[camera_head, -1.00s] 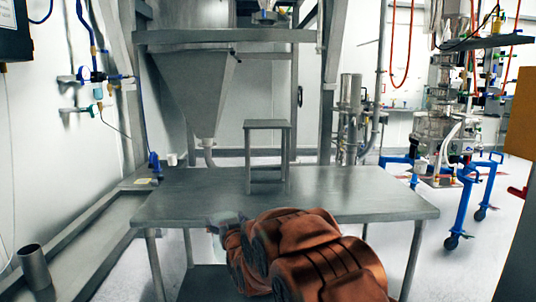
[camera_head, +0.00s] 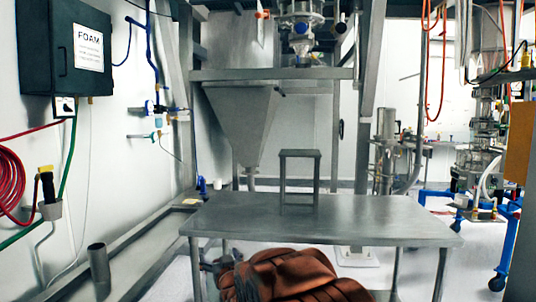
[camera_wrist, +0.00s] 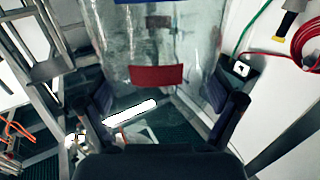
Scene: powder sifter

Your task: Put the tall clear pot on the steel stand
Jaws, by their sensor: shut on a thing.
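The tall clear pot (camera_wrist: 155,40) fills the top middle of the wrist view, with a red patch and part of a blue one on its wall. My gripper (camera_wrist: 162,98) is shut on it, one dark finger on each side. The pot's top and bottom ends are not clear in this view. In the head view my brown arm is low in front of the table, and I cannot make out the pot there. The steel stand (camera_head: 300,154), a small open frame with a flat top, stands upright on the steel table (camera_head: 370,220). Its top is bare.
The table top around the stand is clear. A steel hopper (camera_head: 238,120) hangs behind it under a frame. A dark FOAM box (camera_head: 67,52) and a red hose (camera_head: 14,185) are on the left wall. A blue wheeled frame (camera_head: 508,250) is at the right.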

